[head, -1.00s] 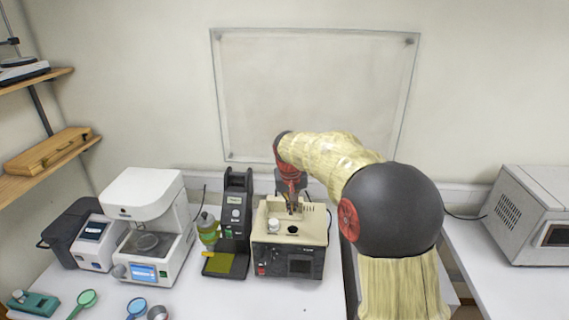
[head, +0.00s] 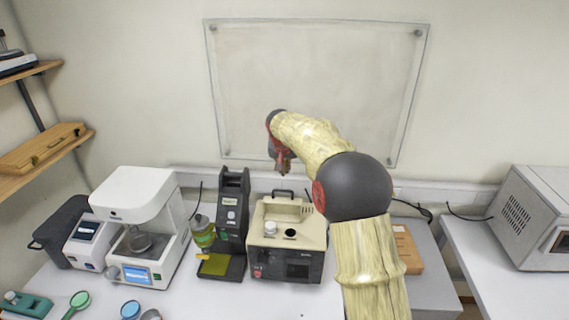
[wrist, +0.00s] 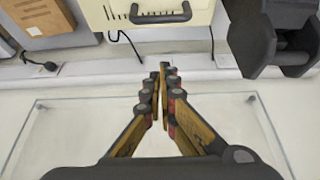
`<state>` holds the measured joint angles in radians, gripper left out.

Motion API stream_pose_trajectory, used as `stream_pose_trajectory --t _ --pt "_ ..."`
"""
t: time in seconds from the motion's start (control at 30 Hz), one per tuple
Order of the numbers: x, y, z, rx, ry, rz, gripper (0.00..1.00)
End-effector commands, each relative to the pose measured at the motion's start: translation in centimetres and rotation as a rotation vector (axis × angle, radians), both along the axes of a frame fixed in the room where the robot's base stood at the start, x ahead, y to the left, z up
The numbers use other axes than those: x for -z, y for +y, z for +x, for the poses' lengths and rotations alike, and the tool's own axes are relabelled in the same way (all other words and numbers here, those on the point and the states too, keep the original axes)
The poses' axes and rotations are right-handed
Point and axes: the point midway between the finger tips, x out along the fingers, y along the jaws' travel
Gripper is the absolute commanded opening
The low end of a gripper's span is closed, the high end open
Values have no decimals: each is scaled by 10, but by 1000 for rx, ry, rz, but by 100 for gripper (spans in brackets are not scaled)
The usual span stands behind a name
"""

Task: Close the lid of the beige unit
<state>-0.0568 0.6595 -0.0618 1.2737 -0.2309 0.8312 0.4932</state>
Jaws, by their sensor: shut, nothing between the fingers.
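The beige unit (head: 312,233) stands on the white table, with a dark front panel. Its top carries a white knob (head: 270,228) and a dark round opening (head: 290,233). A dark handle (head: 283,194) rises at its back edge. In the wrist view, part of the beige unit (wrist: 195,14) and its dark handle (wrist: 160,17) show at the top. I cannot tell the lid's position for certain. My gripper (head: 283,168) is above and behind the unit, apart from it. Its fingers (wrist: 164,72) are together and empty.
A wall panel (head: 315,90) is behind my arm. A wooden box (head: 407,248) and a grey oven (head: 530,215) are at right.

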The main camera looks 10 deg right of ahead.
Motion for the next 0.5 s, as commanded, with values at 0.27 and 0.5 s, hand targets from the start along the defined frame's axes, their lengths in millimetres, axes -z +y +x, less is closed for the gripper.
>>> stream_pose_trajectory --t 0.27,0.5 --pt "35 -5 16 -1 -2 0 0" --pt "37 3 -9 -1 -1 0 0"
